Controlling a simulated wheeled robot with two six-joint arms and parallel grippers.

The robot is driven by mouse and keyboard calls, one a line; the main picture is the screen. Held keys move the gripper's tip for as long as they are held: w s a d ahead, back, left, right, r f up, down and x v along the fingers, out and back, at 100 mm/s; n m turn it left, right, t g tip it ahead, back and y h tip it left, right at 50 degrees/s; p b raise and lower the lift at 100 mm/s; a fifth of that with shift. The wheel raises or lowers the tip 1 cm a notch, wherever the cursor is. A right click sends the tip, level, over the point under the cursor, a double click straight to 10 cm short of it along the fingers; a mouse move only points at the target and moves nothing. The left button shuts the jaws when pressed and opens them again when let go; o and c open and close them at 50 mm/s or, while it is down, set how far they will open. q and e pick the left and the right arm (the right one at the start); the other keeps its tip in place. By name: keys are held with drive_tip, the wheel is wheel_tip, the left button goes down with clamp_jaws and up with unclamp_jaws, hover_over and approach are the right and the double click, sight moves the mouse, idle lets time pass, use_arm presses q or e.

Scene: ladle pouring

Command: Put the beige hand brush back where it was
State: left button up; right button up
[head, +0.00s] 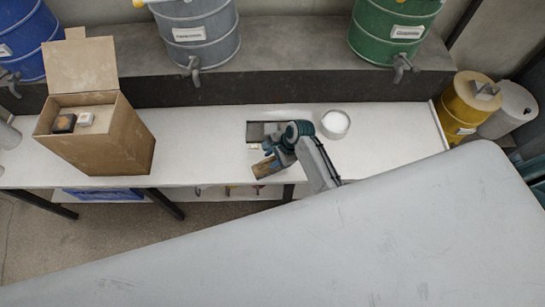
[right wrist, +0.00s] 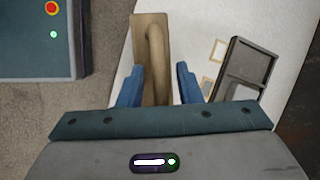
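The beige hand brush (head: 266,168) lies at the front edge of the white table, below my right gripper (head: 273,156). In the right wrist view, its curved handle (right wrist: 156,52) runs between the two blue fingers of my right gripper (right wrist: 158,75). The fingers are apart, with a visible gap between the handle and the right-hand finger. I cannot tell how far below the fingertips the handle is. The gripper hides part of the brush in the head view. My left gripper is not in view.
A dark tray (head: 262,130) lies behind the brush; it also shows in the right wrist view (right wrist: 247,70). A white bowl (head: 335,124) stands right of my arm. An open cardboard box (head: 105,140) stands left. The table (head: 200,150) between box and brush is clear.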

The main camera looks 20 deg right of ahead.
drive_tip(key=v, duration=1.2)
drive_tip(key=shift+r+b, duration=0.2)
drive_tip(key=shift+b, duration=0.25)
drive_tip(key=shift+a, duration=0.1)
